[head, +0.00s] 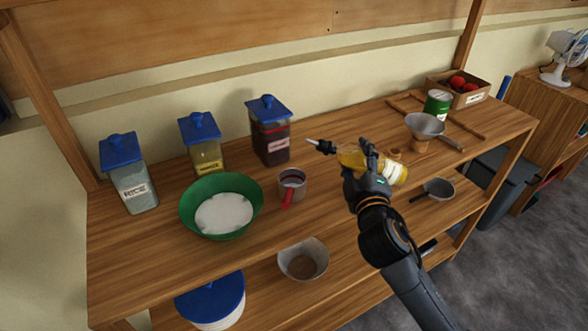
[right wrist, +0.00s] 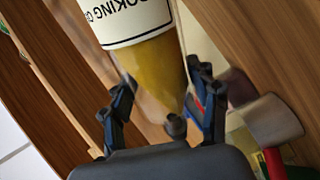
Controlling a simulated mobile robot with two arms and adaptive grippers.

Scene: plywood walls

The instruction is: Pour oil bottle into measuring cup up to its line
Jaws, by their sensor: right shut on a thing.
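My right gripper (head: 361,167) is shut on the yellow oil bottle (head: 394,173). It holds the bottle in the air, tipped nearly on its side, with the dark cap and pale spout pointing left. In the right wrist view, the gripper's fingers (right wrist: 165,105) sit either side of the bottle (right wrist: 155,65), whose cooking oil label partly shows. The metal measuring cup (head: 291,180) with a red handle stands upright on the table, left of and below the spout. A metal cup with a red handle (right wrist: 270,120) also shows in the right wrist view. The cup's line and fill level cannot be read. My left gripper is not visible.
A green bowl of white contents (head: 190,217) stands left of the cup. Blue-lidded jars of rice (head: 138,195), yellow contents (head: 208,158) and dark red contents (head: 272,145) line the back. A strainer (head: 425,125) and green can (head: 437,103) stand right.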

